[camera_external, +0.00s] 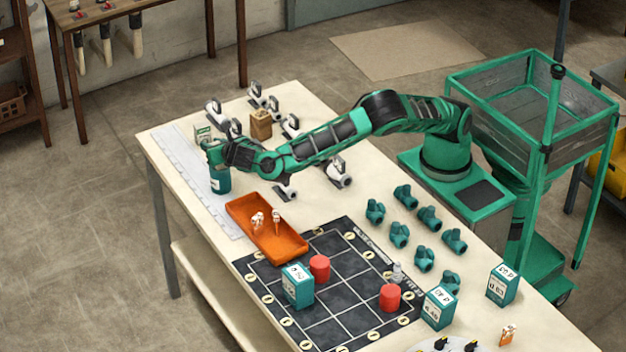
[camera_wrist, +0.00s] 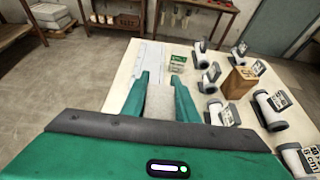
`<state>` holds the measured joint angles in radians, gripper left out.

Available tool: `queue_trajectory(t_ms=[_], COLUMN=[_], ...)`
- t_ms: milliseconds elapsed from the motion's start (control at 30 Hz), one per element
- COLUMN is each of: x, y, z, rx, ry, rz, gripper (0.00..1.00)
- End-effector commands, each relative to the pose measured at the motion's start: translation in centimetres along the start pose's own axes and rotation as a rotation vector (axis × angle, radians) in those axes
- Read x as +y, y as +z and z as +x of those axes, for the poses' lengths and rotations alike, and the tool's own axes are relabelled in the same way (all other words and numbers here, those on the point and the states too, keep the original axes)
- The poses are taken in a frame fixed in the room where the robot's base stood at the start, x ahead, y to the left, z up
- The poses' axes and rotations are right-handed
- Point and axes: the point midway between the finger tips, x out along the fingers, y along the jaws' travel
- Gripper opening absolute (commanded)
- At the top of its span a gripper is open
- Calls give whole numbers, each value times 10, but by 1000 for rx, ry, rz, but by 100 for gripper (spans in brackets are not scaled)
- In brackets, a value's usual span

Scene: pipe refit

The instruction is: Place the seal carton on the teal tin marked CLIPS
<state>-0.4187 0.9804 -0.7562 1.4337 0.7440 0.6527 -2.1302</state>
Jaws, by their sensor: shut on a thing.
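My gripper (camera_wrist: 162,92) is shut on a pale grey-beige block, the seal carton (camera_wrist: 160,104), at the far left end of the table. Its printing does not show, and in the external view my gripper (camera_external: 211,152) and wrist hide most of it. In the wrist view the tin is hidden.
A small white-and-green carton (camera_external: 203,133) stands just beyond my gripper. A brown block (camera_external: 260,124) and several white pipe fittings (camera_external: 339,173) are to the right. An orange tray (camera_external: 290,247) and dark grid mat (camera_external: 338,325) lie nearer the camera. A pale ruled strip (camera_external: 180,165) edges the table.

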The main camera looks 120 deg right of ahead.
Motion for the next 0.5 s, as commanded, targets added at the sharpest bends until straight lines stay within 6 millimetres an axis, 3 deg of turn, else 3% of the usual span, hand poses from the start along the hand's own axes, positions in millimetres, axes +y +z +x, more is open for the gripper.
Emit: queue_trajectory(t_ms=[100, 133, 200, 500], x=[0, 0, 0, 0], y=[-1, -2, -1, 0], z=[0, 0, 0, 0], rx=[0, 0, 0, 0], ry=[0, 0, 0, 0], rz=[-1, -1, 0, 0], gripper=[5, 29, 46, 46])
